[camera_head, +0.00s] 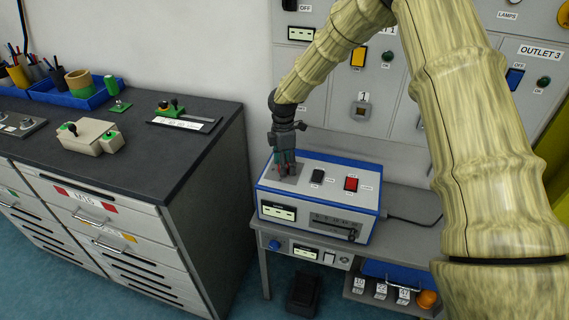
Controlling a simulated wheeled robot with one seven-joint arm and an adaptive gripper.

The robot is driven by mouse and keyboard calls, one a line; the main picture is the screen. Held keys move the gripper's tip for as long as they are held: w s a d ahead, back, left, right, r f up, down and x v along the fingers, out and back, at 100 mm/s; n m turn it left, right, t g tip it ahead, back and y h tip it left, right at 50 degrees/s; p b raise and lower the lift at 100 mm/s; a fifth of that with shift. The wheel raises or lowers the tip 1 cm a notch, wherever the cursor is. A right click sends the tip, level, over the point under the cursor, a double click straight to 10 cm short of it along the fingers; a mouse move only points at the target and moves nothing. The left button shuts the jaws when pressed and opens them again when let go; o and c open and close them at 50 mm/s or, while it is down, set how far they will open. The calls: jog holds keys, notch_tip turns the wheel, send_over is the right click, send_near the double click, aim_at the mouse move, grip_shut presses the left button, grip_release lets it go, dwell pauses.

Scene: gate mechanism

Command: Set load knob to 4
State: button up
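A white and grey instrument box with blue edges (375,192) stands on a grey bench. My gripper (284,170) points down at the left part of its top, over a small grey plate (297,178). The fingers cover whatever sits on that plate, so I cannot see a knob or its setting there. The fingers are too small to tell open from shut. A black switch (318,176) and a red switch (351,184) are to the right. The front has a display (278,212) and a slider scale (335,226). No load label is readable.
A panel below the box has a blue knob (274,245) and a display (305,252). A dark-topped cabinet (200,160) is close on the left. A wall panel (360,100) is behind. My arm crosses the right side.

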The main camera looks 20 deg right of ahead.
dwell(0.3)
notch_tip(320, 180, up, 12)
jog(key=shift+w, duration=0.35)
dwell(1.7)
